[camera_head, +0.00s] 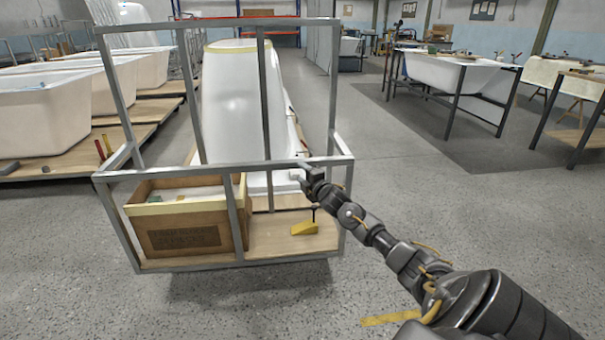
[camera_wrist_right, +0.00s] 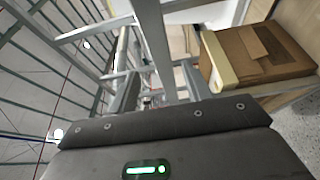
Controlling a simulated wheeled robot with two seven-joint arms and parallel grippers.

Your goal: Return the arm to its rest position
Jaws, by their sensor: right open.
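My right arm reaches in from the lower right in the head view. Its gripper (camera_head: 306,172) is at the right end of the cart's middle rail, close to the metal frame. In the right wrist view the gripper (camera_wrist_right: 160,92) has its two fingers spread apart, with grey frame bars just beyond them. I cannot tell whether the fingers touch a bar. I see nothing held. My left gripper is not in view.
The metal-framed cart (camera_head: 258,166) carries a white tub shell (camera_head: 232,95), a cardboard box (camera_head: 186,238) and a yellow wedge-shaped tool (camera_head: 304,228). Tubs on wooden pallets (camera_head: 50,161) stand left; a tub on a stand (camera_head: 440,75) is back right.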

